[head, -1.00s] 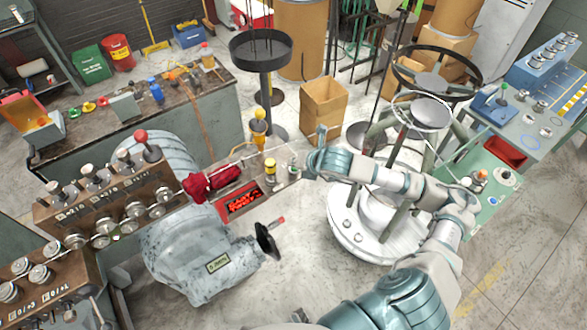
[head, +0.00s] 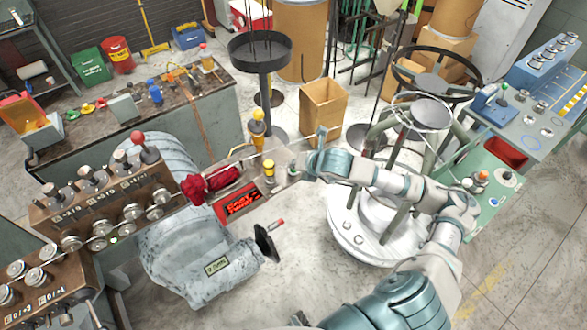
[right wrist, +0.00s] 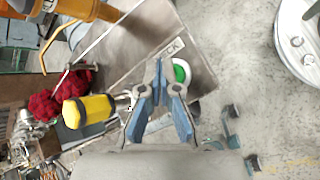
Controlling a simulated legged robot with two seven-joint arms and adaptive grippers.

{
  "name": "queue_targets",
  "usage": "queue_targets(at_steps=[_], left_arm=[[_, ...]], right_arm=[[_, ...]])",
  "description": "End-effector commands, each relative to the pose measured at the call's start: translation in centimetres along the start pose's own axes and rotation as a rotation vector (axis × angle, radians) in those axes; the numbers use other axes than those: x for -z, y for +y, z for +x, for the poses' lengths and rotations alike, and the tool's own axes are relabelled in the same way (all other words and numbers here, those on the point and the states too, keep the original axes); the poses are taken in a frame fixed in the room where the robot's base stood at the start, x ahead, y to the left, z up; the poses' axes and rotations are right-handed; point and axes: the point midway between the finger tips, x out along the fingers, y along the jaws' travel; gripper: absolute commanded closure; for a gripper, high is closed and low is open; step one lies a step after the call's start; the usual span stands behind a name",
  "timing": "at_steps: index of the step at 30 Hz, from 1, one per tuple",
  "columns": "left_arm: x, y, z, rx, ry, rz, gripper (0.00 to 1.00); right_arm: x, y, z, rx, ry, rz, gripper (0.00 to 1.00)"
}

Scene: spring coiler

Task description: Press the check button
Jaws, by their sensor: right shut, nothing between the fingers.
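The check button is a green round button in a pale ring (right wrist: 181,73) on a grey panel, beside a label of which "CK" shows in the right wrist view. In the head view the small green button (head: 292,169) stands at the right end of the panel, just left of my right wrist. My right gripper (right wrist: 165,80) is shut and empty. Its blue-padded fingertips appear right beside the button and partly cover it in the wrist view; I cannot tell whether they touch it. My left gripper is not in view.
A yellow knob (right wrist: 88,110) stands close to the fingers; the head view shows a yellow cylinder (head: 269,170) left of the button. A lit red display (head: 242,202) and dark red cloth (head: 209,184) are nearby. A round white machine base (head: 360,240) stands under my right forearm.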

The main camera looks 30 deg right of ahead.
Motion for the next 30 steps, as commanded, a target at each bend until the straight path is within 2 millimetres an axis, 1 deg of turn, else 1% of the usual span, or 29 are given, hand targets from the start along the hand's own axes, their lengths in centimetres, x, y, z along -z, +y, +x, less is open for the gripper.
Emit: queue_targets(at_steps=[17,30], left_arm=[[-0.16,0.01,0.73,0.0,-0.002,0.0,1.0],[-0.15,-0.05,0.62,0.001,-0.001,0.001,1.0]], right_arm=[[0.35,-0.13,0.35,0.001,0.001,-0.001,1.0],[0.07,-0.03,0.07,0.001,0.001,-0.001,1.0]])
